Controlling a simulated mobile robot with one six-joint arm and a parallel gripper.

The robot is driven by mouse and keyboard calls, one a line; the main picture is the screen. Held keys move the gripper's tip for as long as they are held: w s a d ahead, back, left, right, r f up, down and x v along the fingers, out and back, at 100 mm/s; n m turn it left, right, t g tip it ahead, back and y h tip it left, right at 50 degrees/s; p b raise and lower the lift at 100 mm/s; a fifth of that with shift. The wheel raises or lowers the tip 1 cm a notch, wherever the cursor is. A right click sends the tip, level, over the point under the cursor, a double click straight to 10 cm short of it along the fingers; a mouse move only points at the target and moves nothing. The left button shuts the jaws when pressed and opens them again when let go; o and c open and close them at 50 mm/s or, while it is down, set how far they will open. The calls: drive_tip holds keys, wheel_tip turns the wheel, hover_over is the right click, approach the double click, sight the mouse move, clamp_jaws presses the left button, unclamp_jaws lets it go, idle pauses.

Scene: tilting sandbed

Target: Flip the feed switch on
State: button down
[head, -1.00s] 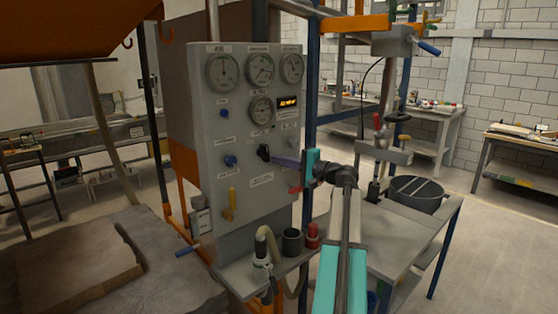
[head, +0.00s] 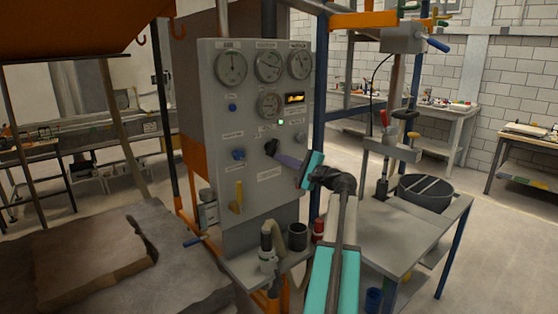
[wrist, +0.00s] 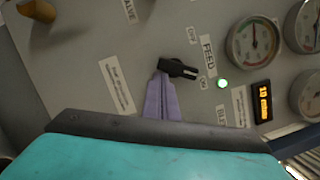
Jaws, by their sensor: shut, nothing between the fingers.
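The feed switch is a black lever (wrist: 178,68) on the grey panel. In the wrist view it lies beside the FEED label, its white-marked end pointing toward the lower small label, nearest a lit green lamp (wrist: 222,84). In the head view the switch (head: 271,146) is small and dark, and the green lamp (head: 281,122) glows above it. My gripper (head: 279,156) has its purple fingers shut, with the tips at the switch. In the wrist view the fingertips (wrist: 162,80) are just below the lever; whether they touch it I cannot tell.
Several round gauges and an orange display (head: 294,98) sit above the switch. A blue knob (head: 238,154) and a yellow handle (head: 237,197) are to its left. A shelf with a dark cup (head: 297,237) juts out below. A steel table with a black pan (head: 424,192) stands right.

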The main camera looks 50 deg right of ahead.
drive_tip(key=s+d+f+b, duration=0.3)
drive_tip(key=s+b, duration=0.1)
drive_tip(key=s, duration=0.6)
drive_tip(key=shift+s+f, duration=0.3)
drive_tip(key=shift+s, duration=0.1)
idle(0.8)
